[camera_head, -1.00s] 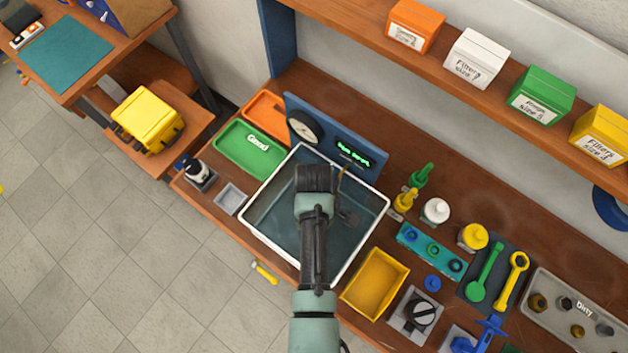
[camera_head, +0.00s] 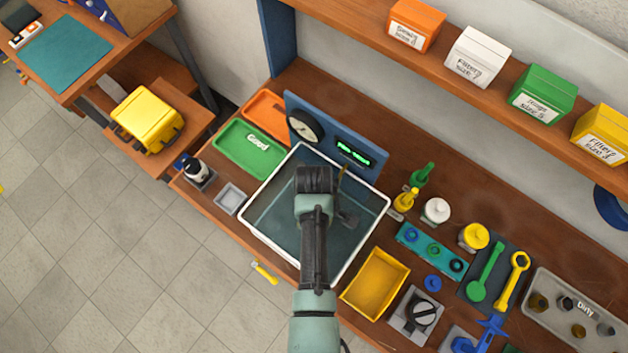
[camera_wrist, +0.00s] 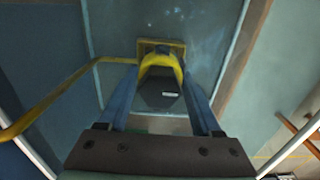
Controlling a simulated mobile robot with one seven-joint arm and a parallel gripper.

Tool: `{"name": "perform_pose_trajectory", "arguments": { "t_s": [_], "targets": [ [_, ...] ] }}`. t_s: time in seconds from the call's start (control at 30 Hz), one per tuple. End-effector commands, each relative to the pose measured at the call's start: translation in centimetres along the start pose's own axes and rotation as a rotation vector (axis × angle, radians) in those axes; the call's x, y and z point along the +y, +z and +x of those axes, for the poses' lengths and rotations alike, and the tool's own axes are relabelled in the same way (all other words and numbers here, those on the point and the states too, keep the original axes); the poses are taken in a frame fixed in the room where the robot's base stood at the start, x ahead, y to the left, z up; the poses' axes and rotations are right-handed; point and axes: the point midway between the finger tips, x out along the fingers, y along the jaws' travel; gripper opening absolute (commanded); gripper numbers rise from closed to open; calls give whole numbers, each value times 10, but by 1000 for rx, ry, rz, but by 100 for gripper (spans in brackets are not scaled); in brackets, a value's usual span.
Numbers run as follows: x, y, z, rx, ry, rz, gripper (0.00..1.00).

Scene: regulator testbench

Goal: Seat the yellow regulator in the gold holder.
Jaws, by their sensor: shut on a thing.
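In the wrist view, the yellow regulator (camera_wrist: 162,66), with a dark body below its yellow part, is between the blue fingers of my gripper (camera_wrist: 161,76). The gripper is shut on it. A square gold holder (camera_wrist: 147,45) shows right behind the regulator's far end, lined up with it. The frames do not show whether the regulator is inside the holder or only against it. In the head view, my wrist hides the regulator, the holder and the fingertips over the white-rimmed tank (camera_head: 268,240).
A yellow pipe (camera_wrist: 52,97) curves along the left in the wrist view. A blue panel with a dial (camera_head: 306,127) and green display (camera_head: 353,153) stands behind the tank. A yellow bin (camera_head: 375,283) is right of it, a green tray (camera_head: 248,149) left.

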Motion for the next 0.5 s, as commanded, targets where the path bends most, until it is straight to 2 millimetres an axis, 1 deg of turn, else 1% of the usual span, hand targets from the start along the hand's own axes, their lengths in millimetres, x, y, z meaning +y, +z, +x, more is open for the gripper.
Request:
{"name": "perform_pose_trajectory", "arguments": {
  "t_s": [0.23, 0.27, 0.4, 0.43, 0.5],
  "targets": [
    [1, -1, -1, 2, 3, 0, 0],
    [1, -1, -1, 2, 3, 0, 71],
    [1, -1, -1, 2, 2, 0, 96],
    [1, -1, -1, 2, 2, 0, 100],
    [1, 0, -1, 1, 2, 0, 100]
  ]
}}
